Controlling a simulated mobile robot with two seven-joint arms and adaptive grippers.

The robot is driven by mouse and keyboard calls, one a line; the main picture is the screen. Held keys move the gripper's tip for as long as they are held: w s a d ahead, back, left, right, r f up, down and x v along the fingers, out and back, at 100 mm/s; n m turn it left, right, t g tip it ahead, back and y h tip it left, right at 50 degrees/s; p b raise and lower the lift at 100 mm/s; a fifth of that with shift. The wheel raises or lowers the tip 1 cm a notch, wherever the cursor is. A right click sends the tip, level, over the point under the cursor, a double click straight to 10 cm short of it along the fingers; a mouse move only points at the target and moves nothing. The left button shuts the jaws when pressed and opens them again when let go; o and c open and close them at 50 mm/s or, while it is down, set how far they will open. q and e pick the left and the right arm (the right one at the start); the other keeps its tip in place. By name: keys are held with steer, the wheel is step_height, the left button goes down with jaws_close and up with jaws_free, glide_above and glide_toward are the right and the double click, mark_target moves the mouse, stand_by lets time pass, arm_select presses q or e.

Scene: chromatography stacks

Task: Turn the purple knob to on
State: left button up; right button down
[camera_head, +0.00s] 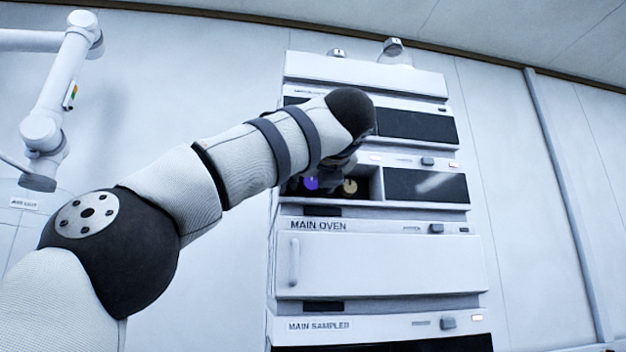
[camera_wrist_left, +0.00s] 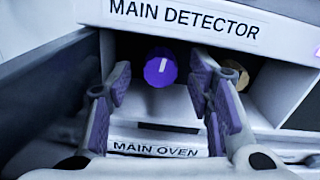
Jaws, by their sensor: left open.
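The purple knob (camera_wrist_left: 160,67) sits inside the recess of the main detector module in the left wrist view, with a pale mark on its face pointing roughly upward. It also shows small in the head view (camera_head: 311,184), partly hidden by my left wrist. My left gripper (camera_wrist_left: 163,92) is open, its two purple-padded fingers on either side of the knob in the picture and apart from it. I cannot tell how far the fingertips are from the knob. In the head view the left gripper (camera_head: 328,178) is largely hidden behind the wrist. My right gripper is not in view.
A tan knob (camera_head: 350,186) is right of the purple one, behind the right finger in the wrist view (camera_wrist_left: 236,74). A dark panel (camera_wrist_left: 50,92) borders the recess at left. The main oven (camera_head: 385,264) is below. A white jointed extraction arm (camera_head: 60,90) hangs at far left.

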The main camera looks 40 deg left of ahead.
arm_select(q)
jaws_close()
steer(key=m, duration=0.5)
jaws_free()
